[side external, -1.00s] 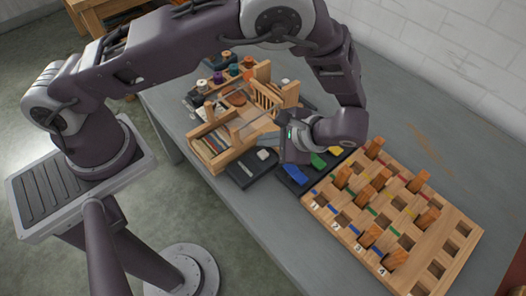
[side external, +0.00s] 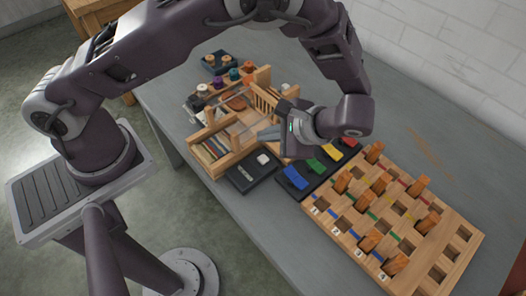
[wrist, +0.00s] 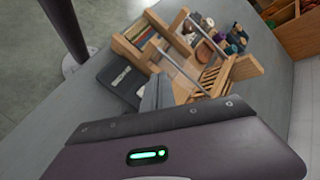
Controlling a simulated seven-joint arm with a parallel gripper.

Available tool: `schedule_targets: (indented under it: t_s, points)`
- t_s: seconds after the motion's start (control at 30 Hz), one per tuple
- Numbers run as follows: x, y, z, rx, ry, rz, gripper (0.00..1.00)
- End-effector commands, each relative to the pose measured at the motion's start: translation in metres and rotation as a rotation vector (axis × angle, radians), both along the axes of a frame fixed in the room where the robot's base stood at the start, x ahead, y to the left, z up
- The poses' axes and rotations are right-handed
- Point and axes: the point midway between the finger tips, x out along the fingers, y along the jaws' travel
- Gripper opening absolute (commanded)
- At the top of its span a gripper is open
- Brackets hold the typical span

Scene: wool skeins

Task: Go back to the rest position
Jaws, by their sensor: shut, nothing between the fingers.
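My gripper (side external: 268,134) is shut and empty. It hangs above the table near the wooden loom (side external: 262,88), pointing left in the side view. In the wrist view its fingers (wrist: 155,92) show above the table, with the wooden frame (wrist: 165,62) beyond them. My gripper appears clear of the things under it, though the side view does not show its exact height.
A wooden peg board (side external: 455,222) with several upright pegs stands at the right. Blue, green, yellow and red pieces lie on a dark tray (side external: 308,190) beside it. A dark box (side external: 250,180) and several spools (side external: 218,78) are nearby. A white wall rises behind the table.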

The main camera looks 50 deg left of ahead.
Motion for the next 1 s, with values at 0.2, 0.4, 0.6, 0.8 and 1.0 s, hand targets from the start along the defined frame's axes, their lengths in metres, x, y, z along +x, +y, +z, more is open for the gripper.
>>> schedule_targets:
  t_s: [0.2, 0.4, 0.6, 0.8, 1.0]
  points:
    - [-0.007, 0.017, 0.100, -0.288, -0.121, 0.175, 0.00]
    - [-0.057, 0.050, 0.201, -0.603, -0.361, 0.315, 0.00]
    - [-0.124, 0.068, 0.245, -0.788, -0.658, 0.367, 0.00]
    - [-0.154, 0.071, 0.247, -0.835, -0.826, 0.370, 0.00]
    - [-0.157, 0.071, 0.246, -0.838, -0.841, 0.370, 0.00]
